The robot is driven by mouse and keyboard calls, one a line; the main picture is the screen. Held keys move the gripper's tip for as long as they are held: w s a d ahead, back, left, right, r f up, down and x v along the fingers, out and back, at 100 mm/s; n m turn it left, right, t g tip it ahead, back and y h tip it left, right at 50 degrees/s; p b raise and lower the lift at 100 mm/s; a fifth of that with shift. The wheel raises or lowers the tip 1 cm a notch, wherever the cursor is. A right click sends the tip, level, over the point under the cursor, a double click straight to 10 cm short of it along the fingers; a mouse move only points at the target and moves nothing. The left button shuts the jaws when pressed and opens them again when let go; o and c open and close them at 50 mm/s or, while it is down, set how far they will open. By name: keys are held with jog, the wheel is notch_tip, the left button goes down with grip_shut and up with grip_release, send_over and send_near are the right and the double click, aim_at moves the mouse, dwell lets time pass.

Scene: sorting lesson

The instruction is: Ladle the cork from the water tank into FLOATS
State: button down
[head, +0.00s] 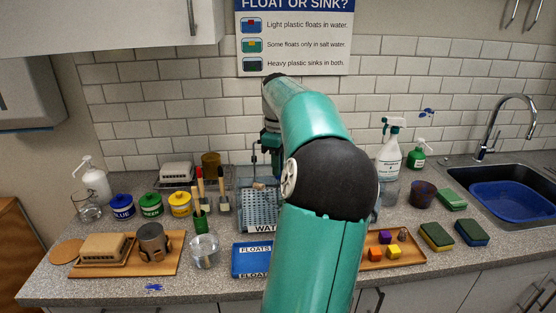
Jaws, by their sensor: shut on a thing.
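The water tank (262,229) stands in the middle of the counter, a clear box with a label that reads "WAT" before my arm cuts it off. A small tan piece that looks like the cork (259,186) shows at the tank's back part; I cannot tell whether it floats or rests in the ladle. My gripper (270,143) is above the back of the tank, partly hidden by my arm. It is shut on a thin dark handle, apparently the ladle's (254,155); its bowl is not clear. The blue FLOATS tray (250,262) lies in front of the tank, its right part hidden.
Right of my arm are a wooden tray (408,258) with coloured blocks, sponges (436,236), a spray bottle (389,155) and the sink (505,190).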

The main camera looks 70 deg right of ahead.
jog(key=shift+f, duration=1.15)
jog(key=shift+w+d, duration=1.15)
jog(key=shift+w, duration=2.5)
notch_tip(320, 180, up, 15)
jog(key=shift+s, duration=0.1)
jog(key=shift+f, duration=0.1)
dwell(2.1)
